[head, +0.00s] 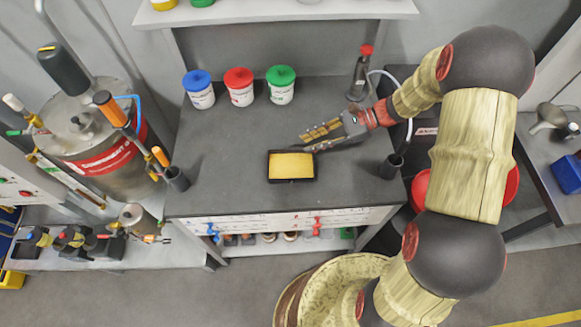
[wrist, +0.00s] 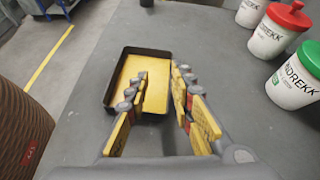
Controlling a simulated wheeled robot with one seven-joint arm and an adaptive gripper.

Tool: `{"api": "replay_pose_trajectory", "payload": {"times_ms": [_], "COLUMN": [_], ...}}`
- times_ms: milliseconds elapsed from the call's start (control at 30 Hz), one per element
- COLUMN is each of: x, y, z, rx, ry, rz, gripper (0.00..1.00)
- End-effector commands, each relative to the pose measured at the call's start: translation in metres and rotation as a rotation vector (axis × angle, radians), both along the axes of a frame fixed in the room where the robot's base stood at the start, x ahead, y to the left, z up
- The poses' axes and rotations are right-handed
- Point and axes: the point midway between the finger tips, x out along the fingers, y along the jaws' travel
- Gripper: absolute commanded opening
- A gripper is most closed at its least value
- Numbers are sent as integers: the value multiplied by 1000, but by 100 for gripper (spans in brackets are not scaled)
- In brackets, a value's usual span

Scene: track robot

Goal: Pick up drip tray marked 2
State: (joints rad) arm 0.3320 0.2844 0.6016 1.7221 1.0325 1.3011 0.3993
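The drip tray (head: 291,179) is a small black rectangular tray with a yellow inside, lying flat on the grey bench top. No number 2 can be read on it. It also shows in the wrist view (wrist: 113,88), ahead of the fingers. My gripper (head: 302,141) is open and empty, pointing left, just behind and right of the tray in the head view. In the wrist view my gripper (wrist: 160,76) has its yellow-padded fingers apart, overlapping the tray's near right part in the picture. I see no clear contact with the tray.
On the grey bench (head: 235,150), jars with blue (head: 199,90), red (head: 239,87) and green (head: 281,85) lids stand at the back. Dark cups stand near the left (head: 177,179) and right (head: 391,167) edges. A red-topped bottle (head: 359,75) stands behind my gripper. Bench space left of the tray is clear.

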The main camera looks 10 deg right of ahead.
Motion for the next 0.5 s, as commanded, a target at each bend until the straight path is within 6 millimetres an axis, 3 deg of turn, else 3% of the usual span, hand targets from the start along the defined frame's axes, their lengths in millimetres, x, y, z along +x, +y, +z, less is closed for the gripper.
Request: {"api": "replay_pose_trajectory", "payload": {"times_ms": [33,133,267,500], "x": [6,14,19,21], "y": [-2,-5,-4,17], "z": [-14,-29,-38,-48], "rx": [34,82,111,113], "ry": [36,80,107,108], "rz": [-39,-92,-123,-126], "gripper": [24,24,24,24]}}
